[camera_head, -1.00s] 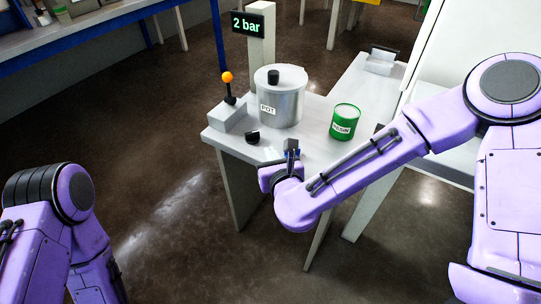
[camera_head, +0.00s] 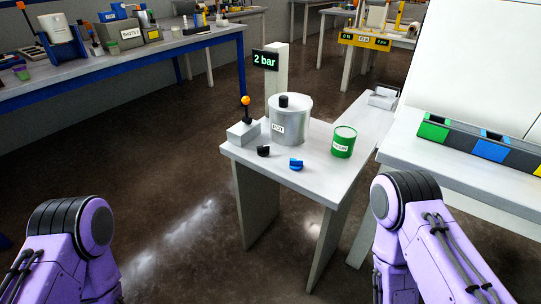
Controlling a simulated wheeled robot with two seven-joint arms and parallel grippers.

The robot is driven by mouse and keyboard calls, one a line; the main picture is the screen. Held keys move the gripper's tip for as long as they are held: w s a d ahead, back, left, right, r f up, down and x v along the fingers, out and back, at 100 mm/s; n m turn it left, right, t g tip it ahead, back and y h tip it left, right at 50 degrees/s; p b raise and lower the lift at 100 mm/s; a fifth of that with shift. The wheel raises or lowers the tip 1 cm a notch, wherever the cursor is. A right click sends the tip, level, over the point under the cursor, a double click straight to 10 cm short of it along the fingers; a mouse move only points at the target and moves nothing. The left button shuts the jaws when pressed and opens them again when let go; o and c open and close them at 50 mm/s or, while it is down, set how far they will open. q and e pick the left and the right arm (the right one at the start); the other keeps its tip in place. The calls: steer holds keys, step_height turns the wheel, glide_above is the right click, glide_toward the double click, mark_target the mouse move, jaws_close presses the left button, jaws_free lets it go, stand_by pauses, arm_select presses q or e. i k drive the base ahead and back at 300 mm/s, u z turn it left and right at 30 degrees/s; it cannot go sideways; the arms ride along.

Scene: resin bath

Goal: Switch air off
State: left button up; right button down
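On the small grey table (camera_head: 325,185) stands a lever with an orange ball (camera_head: 245,100), roughly upright on a grey block (camera_head: 244,133). A black knob (camera_head: 263,151) and a blue knob (camera_head: 296,163) sit near the table's front edge. Which of these controls the air is not readable. The display (camera_head: 265,60) behind the table reads "2 bar". A metal pot (camera_head: 290,120) with a black lid knob stands by the lever. My arms show at the lower left and lower right, folded back from the table; both grippers are out of view.
A green resin can (camera_head: 343,142) stands right of the pot. A white bench (camera_head: 450,165) with coloured bins (camera_head: 434,131) is at the right. A long blue-edged bench (camera_head: 120,58) runs along the upper left. The floor before the small table is clear.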

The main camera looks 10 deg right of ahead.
mark_target(262, 150)
steer(key=u, duration=0.55)
steer(key=k, duration=1.25)
steer(key=z, duration=0.2)
steer(key=i, duration=1.75)
steer(key=u, duration=0.45)
